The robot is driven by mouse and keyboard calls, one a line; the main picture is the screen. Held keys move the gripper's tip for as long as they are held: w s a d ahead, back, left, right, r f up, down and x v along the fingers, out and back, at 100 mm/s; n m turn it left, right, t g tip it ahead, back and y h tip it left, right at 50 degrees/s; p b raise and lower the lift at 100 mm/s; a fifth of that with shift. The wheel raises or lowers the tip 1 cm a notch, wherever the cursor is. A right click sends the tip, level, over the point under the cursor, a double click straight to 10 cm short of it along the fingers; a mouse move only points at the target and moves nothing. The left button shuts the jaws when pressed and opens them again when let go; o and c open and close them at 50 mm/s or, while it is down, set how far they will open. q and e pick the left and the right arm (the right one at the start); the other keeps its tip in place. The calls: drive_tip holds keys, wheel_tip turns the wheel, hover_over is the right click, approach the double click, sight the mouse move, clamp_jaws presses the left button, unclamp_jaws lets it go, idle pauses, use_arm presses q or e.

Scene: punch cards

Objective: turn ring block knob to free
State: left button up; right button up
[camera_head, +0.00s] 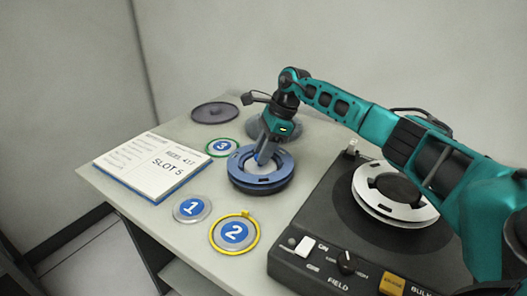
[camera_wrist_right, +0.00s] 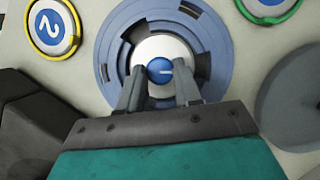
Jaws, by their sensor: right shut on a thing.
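The blue ring block (camera_head: 258,183) sits on the table in the middle of the head view, with dark slots around its top. In the right wrist view the ring block (camera_wrist_right: 110,55) surrounds a pale centre that carries a round blue knob (camera_wrist_right: 159,68). A white line on the knob points to the right in that view. My right gripper (camera_head: 262,158) reaches down into the middle of the block. In the right wrist view its fingers (camera_wrist_right: 158,88) stand on either side of the knob, shut on it. In the head view the knob is mostly hidden by the fingers.
Numbered discs 1 (camera_head: 192,208), 2 (camera_head: 234,233) and 3 (camera_head: 222,147) lie around the block. A dark machine (camera_head: 310,225) with a white ring (camera_head: 375,203) stands at the right, under my arm. A dark grey disc (camera_head: 214,112) lies behind.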

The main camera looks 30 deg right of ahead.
idle(0.3)
drive_tip(key=o, duration=1)
drive_tip(key=shift+o, duration=0.2)
drive_tip(key=shift+r, duration=0.1)
drive_tip(key=p+v, duration=0.1)
drive_tip(key=v, duration=1.1)
drive_tip(key=shift+d+r, duration=0.25)
drive_tip(key=shift+r, duration=0.05)
drive_tip(key=shift+s+f, duration=0.1)
drive_tip(key=shift+s, duration=0.05)
